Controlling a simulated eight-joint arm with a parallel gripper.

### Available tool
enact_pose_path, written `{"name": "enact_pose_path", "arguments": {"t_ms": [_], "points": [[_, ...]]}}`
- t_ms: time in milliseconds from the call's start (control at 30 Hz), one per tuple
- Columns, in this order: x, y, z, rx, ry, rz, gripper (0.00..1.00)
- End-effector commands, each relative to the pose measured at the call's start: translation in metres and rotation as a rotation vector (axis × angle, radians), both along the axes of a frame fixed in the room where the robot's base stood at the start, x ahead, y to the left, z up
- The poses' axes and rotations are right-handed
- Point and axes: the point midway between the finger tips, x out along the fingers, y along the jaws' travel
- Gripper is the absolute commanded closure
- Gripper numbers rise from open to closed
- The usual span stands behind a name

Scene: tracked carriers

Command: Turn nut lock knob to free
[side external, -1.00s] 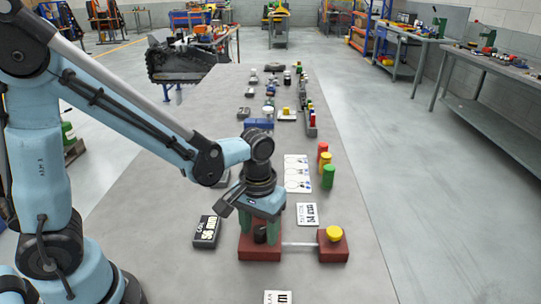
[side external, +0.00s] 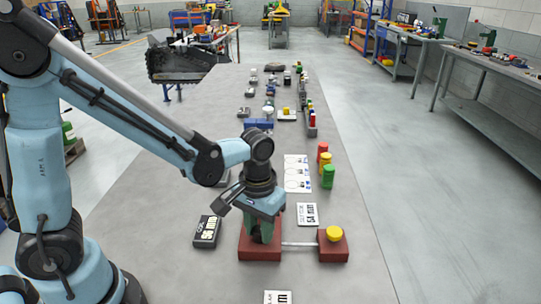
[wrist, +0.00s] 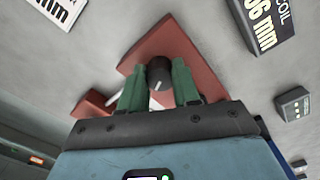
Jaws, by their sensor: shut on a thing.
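The nut lock knob (wrist: 160,71) is black and round with a white pointer line. It stands on a dark red block (side external: 257,251), which shows as a red plate under the knob in the wrist view (wrist: 186,48). My gripper (side external: 262,233) points down over this block. In the wrist view its green fingers (wrist: 158,80) stand on either side of the knob and are shut on it. In the side view the fingers and my gripper hide the knob. The words or marks for free and locked cannot be made out.
A thin rod (side external: 300,244) joins this block to a second red block (side external: 332,249) with a yellow cap (side external: 333,233). A dark labelled box (side external: 206,232) lies left, a white card (side external: 307,214) behind. Red, yellow and green cylinders (side external: 327,177) stand farther back.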

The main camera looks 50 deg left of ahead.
Motion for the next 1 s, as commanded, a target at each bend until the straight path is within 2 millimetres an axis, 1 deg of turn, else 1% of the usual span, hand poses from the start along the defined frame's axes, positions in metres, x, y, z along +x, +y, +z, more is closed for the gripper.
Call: {"name": "enact_pose_path", "arguments": {"t_ms": [400,600,800,1000], "points": [[0.0003,0.0006,0.0001,0.0,0.002,-0.276,0.99],[0.0003,0.0007,0.0001,0.0,0.002,-0.384,0.99],[0.0005,0.0009,0.0001,0.001,0.001,-0.444,0.99],[0.0005,0.0009,0.0001,0.001,0.001,-0.462,0.99]]}}
